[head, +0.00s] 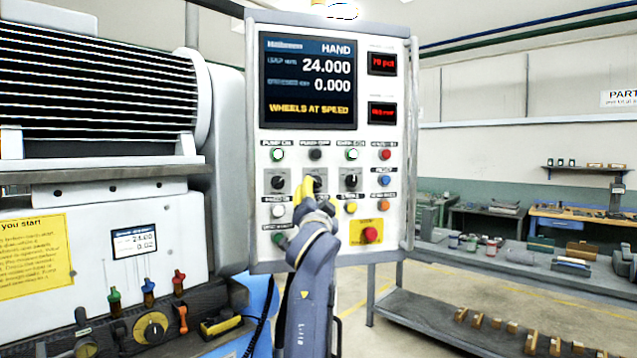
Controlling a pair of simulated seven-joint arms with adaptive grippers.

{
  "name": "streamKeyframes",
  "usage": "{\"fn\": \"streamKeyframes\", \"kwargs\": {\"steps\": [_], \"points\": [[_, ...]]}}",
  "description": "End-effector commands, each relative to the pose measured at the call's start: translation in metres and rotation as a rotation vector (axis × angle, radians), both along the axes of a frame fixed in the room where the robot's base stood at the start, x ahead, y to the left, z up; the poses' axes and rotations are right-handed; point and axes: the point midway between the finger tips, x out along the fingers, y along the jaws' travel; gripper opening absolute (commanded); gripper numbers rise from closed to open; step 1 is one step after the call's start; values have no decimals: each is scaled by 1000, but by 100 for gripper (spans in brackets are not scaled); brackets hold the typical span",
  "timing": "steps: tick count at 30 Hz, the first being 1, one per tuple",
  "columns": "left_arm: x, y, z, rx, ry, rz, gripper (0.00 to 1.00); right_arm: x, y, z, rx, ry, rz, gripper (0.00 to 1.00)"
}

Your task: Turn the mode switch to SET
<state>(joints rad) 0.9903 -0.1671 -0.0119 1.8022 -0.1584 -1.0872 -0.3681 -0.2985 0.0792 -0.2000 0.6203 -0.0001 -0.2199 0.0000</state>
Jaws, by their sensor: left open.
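The control panel (333,225) stands upright in the middle of the head view. Its screen (307,80) reads HAND, 24.000, 0.000 and WHEELS AT SPEED. Below it is a row of three black rotary switches: a left one (278,182), a middle one (318,182) and a right one (351,181). Their labels are too small to read, so I cannot tell which is the mode switch. My left gripper (308,189), with yellow fingers, is open at the middle switch and partly covers it. I cannot tell whether it touches the knob. My right gripper is out of view.
Push buttons surround the switches, and a red emergency stop (370,235) sits low on the panel. The grinder (95,90) fills the left side, with coloured levers (149,288) below. A grey bench (480,265) with parts stands at the right.

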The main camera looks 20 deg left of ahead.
Motion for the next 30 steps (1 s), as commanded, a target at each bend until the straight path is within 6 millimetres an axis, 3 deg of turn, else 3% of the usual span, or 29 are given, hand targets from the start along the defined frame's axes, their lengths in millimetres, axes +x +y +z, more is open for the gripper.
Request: {"fn": "streamKeyframes", "kwargs": {"steps": [6,15,30], "points": [[36,10,12,1,1,1,56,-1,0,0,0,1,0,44],[73,19,23,0,0,0,56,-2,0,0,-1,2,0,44],[93,25,29,-1,0,0,56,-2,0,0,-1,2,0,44]]}}
